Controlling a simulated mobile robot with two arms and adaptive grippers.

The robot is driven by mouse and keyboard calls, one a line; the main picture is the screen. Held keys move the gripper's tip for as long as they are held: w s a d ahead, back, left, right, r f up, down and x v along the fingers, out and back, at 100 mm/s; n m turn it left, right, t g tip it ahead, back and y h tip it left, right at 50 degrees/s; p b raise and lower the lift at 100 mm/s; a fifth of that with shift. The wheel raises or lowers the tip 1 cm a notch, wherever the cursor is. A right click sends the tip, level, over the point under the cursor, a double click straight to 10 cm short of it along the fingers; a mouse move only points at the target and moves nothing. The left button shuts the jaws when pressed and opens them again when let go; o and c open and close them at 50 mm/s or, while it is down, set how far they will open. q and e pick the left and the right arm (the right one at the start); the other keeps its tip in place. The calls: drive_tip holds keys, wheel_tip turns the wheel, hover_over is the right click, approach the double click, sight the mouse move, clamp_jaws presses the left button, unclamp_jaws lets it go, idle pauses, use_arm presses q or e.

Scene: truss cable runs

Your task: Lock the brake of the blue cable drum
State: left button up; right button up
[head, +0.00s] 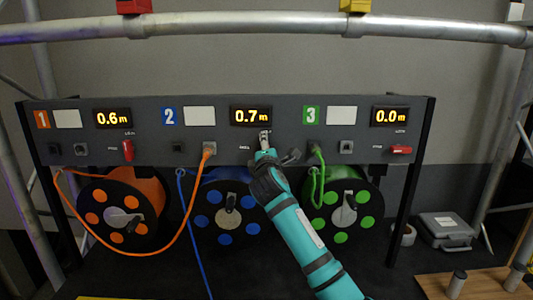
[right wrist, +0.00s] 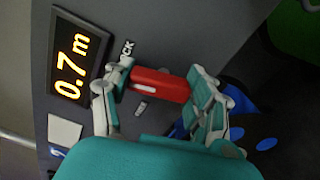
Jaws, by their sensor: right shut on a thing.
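The blue cable drum (head: 228,212) hangs below the middle of the dark panel, under the number 2 plate (head: 169,117). Its display (head: 250,116) reads 0.7 m. My right gripper (head: 265,140) is at the panel just below this display. In the right wrist view, its fingers (right wrist: 160,88) are shut on the red brake lever (right wrist: 165,84), which lies roughly along the panel's vertical beside a partly covered LOCK label (right wrist: 127,49). In the head view the gripper hides this lever. My left gripper is not in view.
The orange drum (head: 124,210) is at left, the green drum (head: 343,208) at right, with red levers (head: 127,150) and (head: 400,150). An orange cable (head: 180,232) loops across to a middle socket. A blue cable (head: 191,230) hangs down. A grey case (head: 446,228) stands right.

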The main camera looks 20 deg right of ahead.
drive_tip(key=shift+f+m+b, duration=0.1)
drive_tip(key=shift+m+b, duration=0.25)
drive_tip(key=shift+m, duration=0.85)
drive_tip(key=o, duration=1.2)
drive_tip(key=shift+d, duration=0.1)
drive_tip(key=shift+s, duration=0.1)
drive_tip(key=v, duration=1.2)
